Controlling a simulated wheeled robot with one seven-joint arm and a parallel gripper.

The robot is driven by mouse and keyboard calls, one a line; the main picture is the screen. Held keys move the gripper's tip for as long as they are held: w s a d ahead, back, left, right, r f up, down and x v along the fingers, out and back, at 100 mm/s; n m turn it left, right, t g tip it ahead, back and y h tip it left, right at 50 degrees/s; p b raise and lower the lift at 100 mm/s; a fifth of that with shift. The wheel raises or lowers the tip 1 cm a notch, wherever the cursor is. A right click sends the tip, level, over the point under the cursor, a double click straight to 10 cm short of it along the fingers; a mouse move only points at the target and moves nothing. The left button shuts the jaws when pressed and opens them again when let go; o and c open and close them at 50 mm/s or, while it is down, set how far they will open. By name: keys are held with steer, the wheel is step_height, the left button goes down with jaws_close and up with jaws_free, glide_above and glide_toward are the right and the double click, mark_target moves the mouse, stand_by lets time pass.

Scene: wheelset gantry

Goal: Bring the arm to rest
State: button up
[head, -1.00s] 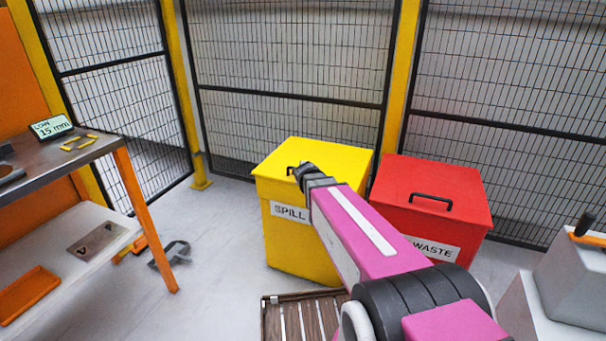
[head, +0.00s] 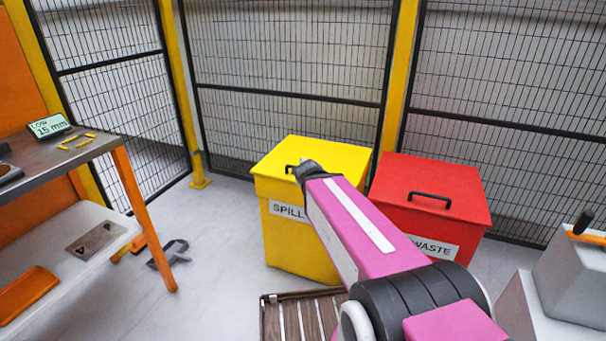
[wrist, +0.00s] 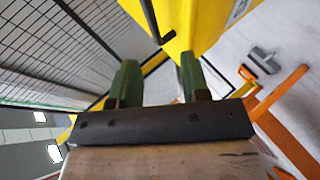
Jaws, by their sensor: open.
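My gripper (wrist: 155,80) shows in the wrist view with its two green fingers apart and nothing between them. Beyond the fingers are the yellow bin, the mesh fence and the floor. In the head view my pink arm reaches up from the lower right and ends in front of the yellow spill bin (head: 292,235). I cannot tell how far the arm's end is from the bin.
A red waste bin (head: 445,190) stands right of the yellow one. A workbench (head: 70,155) with an orange leg is at the left. A mesh fence (head: 290,60) closes the back. A slatted wooden pallet (head: 300,318) lies in front.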

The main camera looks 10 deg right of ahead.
steer(key=s+d+f+m+g, duration=0.2)
steer(key=s+f+m+g, duration=0.4)
steer(key=s+f+m, duration=0.1)
steer(key=s+d+f+m+g, duration=0.3)
steer(key=s+f+m+g, duration=0.2)
steer(key=s+f+m, duration=0.2)
steer(key=shift+s+d+f+g+y, duration=0.3)
steer(key=shift+s+f+g, duration=0.1)
steer(key=shift+f, duration=0.55)
